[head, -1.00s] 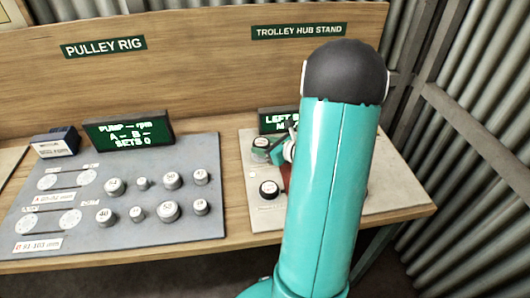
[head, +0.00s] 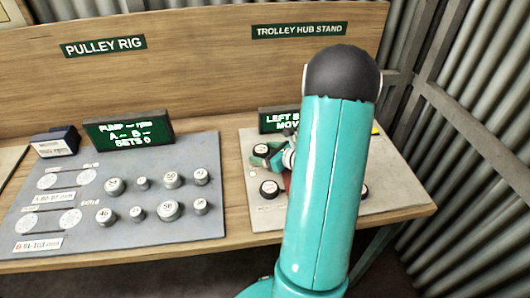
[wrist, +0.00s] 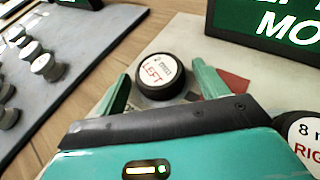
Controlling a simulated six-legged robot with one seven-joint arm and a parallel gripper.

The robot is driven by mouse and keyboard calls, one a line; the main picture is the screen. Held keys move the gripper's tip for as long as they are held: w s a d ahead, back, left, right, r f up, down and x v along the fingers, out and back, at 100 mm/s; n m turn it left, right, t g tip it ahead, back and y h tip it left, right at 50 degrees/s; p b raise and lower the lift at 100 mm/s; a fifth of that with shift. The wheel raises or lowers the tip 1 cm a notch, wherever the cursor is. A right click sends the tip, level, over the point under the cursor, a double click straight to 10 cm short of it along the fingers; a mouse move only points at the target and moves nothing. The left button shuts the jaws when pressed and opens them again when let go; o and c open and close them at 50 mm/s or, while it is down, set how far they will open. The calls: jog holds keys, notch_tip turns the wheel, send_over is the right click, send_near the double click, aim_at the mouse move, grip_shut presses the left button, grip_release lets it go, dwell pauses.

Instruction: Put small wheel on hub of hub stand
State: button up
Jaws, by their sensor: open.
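A small black wheel (wrist: 162,75) with a white face marked "LEFT" lies on the hub stand board (wrist: 195,35) in the wrist view. It also shows at the back left of the board in the head view (head: 263,150). My gripper (wrist: 163,92) is open, with one green finger on each side of the wheel and a little nearer to me. Whether the fingers touch it I cannot tell. Another black wheel (wrist: 302,135) marked "RIGHT" is at the right edge of the wrist view. My arm hides the middle of the stand in the head view, and I cannot make out the hub.
A black wheel (head: 269,189) lies at the board's front left; another dark round part (head: 364,191) shows right of my arm. A green display (head: 277,121) stands behind. The pulley rig board (head: 130,235) with several grey pulleys is left. A corrugated wall (head: 470,190) bounds the right.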

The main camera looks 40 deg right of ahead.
jog(key=shift+s+r, duration=0.3)
jog(key=v, duration=1.1)
jog(key=shift+s, duration=0.2)
jog(key=w+a+r+n+g+y, duration=0.2)
jog(key=a+r+n+g+y, duration=0.15)
jog(key=a+n, duration=0.6)
jog(key=w+a+r+n+g+y, duration=0.1)
jog(key=a+r+n+g+y, duration=0.15)
jog(key=a+r+n, duration=0.65)
jog(key=s+a+r+n+g+h, duration=0.1)
jog(key=s+a+r+n+h, duration=0.1)
jog(key=a+n, duration=0.5)
jog(key=s+a+r+n+h, duration=0.3)
jog(key=s+a+n+h, duration=0.2)
jog(key=a+n, duration=0.2)
jog(key=shift+s+a+n+g, duration=0.15)
jog(key=shift+a+n+g, duration=0.25)
jog(key=shift+n, duration=0.75)
